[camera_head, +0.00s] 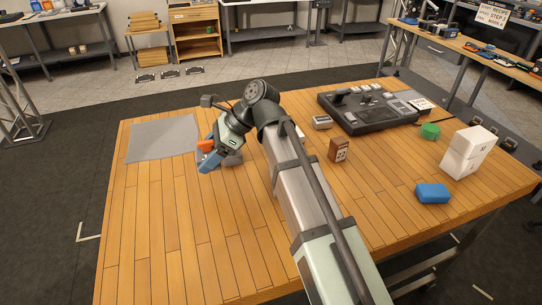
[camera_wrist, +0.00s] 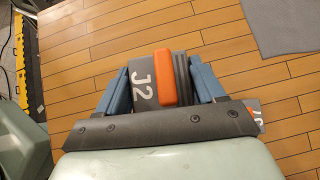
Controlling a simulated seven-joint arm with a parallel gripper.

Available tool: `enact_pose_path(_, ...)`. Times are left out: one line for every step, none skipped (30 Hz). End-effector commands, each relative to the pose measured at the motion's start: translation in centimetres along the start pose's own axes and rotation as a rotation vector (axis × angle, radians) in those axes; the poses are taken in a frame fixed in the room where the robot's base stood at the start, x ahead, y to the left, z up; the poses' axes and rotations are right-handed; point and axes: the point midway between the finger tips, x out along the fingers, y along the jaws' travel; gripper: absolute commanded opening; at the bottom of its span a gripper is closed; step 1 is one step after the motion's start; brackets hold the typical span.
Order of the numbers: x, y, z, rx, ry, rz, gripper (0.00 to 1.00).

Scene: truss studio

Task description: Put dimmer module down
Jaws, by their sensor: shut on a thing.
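My gripper (camera_head: 207,158) has blue fingers and is over the left part of the wooden table, just right of the grey mat. In the wrist view, my gripper (camera_wrist: 165,85) is shut on a grey block with an orange part and a white "J2" mark, seemingly the dimmer module (camera_wrist: 141,92). The module also shows, partly hidden, in the head view (camera_head: 233,160). Its lower part is hidden by my gripper. I cannot tell whether it touches the table. A marked edge of a grey piece shows at the gripper's right side in the wrist view.
The flat grey mat (camera_head: 165,138) lies bare at the table's back left. Right of my arm are a black console (camera_head: 370,110), a small grey box (camera_head: 322,122), a brown box (camera_head: 339,150), a green item (camera_head: 430,131), a blue block (camera_head: 432,193) and white boxes (camera_head: 468,152). The front-left planks are clear.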

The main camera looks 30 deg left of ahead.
Motion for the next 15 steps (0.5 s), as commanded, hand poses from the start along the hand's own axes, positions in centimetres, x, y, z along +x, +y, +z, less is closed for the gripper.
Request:
enact_pose_path(-1.3,-0.4,-0.6,0.013,-0.001,-0.016,0.27)
enact_pose_path(-2.1,-0.6,-0.9,0.021,-0.001,-0.025,0.27)
enact_pose_path(-3.3,-0.8,-1.3,0.032,-0.001,-0.038,0.27)
enact_pose_path(-4.2,-0.9,-1.6,0.041,-0.001,-0.048,0.27)
enact_pose_path(-5.2,-1.1,-2.0,0.051,-0.001,-0.057,0.27)
enact_pose_path(-6.5,-1.1,-2.4,0.065,-0.001,-0.070,0.27)
enact_pose_path(-7.5,-1.1,-2.7,0.075,-0.001,-0.080,0.27)
enact_pose_path(-8.5,-1.1,-3.0,0.085,-0.001,-0.091,0.27)
enact_pose_path(-9.8,-1.0,-3.4,0.097,-0.002,-0.104,0.27)
enact_pose_path(-10.8,-0.9,-3.8,0.107,-0.002,-0.114,0.27)
enact_pose_path(-11.7,-0.8,-4.0,0.117,-0.002,-0.123,0.27)
enact_pose_path(-13.0,-0.6,-4.4,0.131,-0.002,-0.136,0.27)
enact_pose_path(-13.8,-0.5,-4.7,0.141,-0.001,-0.146,0.27)
enact_pose_path(-14.8,-0.3,-5.0,0.151,-0.002,-0.157,0.27)
enact_pose_path(-15.9,-0.1,-5.3,0.164,-0.002,-0.171,0.27)
